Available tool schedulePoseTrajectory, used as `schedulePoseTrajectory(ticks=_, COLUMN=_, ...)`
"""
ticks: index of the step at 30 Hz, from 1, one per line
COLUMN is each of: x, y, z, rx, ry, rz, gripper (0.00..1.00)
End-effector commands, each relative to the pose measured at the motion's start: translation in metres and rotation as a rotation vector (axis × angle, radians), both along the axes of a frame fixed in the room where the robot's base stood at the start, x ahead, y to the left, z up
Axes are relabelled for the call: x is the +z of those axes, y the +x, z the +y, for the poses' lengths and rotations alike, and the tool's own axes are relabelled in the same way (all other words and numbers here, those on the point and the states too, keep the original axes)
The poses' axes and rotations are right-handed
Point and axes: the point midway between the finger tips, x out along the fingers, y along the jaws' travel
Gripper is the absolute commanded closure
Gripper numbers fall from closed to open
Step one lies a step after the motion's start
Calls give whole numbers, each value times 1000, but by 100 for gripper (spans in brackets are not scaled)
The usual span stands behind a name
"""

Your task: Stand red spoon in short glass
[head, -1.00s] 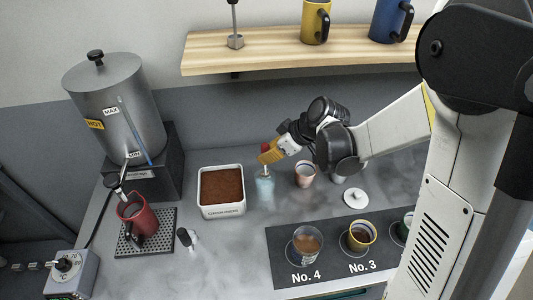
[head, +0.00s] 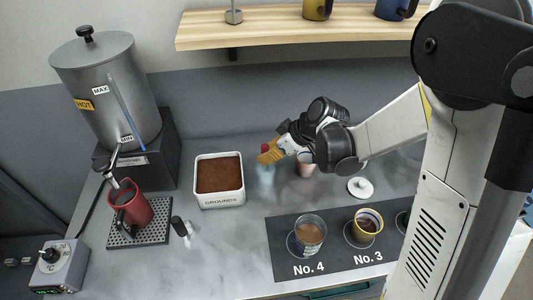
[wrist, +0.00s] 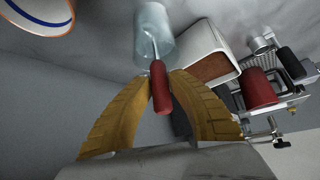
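The red spoon (wrist: 159,90) has a red handle and a thin metal stem. My gripper (wrist: 160,76) has yellow fingers closed around the red handle. In the head view my gripper (head: 268,155) is just above the short glass (head: 265,176), a small pale blue clear glass. In the wrist view the stem points down over the glass (wrist: 154,38) and overlaps it. Its lower end seems to be within the glass, but whether it touches the bottom cannot be told. In the head view only a little red of the spoon (head: 265,148) shows; the gripper hides the rest.
A white box of grounds (head: 221,199) stands close left of the glass. A pinkish cup (head: 305,169) stands close right, with a white lid (head: 361,188) beyond. A red mug (head: 131,208) sits on a drip tray. Numbered cups stand on a dark mat (head: 277,232) in front.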

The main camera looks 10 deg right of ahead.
Motion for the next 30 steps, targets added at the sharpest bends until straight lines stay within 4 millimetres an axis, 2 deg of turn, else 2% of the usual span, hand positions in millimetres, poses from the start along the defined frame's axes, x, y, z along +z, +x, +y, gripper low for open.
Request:
schedulePoseTrajectory(ticks=10, x=0, y=0, z=0, rx=0, ry=0, rz=0, gripper=61)
schedulePoseTrajectory(ticks=14, x=8, y=-3, z=-5, rx=-1, ry=0, rz=0, gripper=61)
schedulePoseTrajectory(ticks=25, x=68, y=-30, z=-43, rx=-4, ry=0, rz=0, gripper=61)
schedulePoseTrajectory(ticks=30, x=88, y=-39, z=-55, rx=-2, ry=0, rz=0, gripper=61)
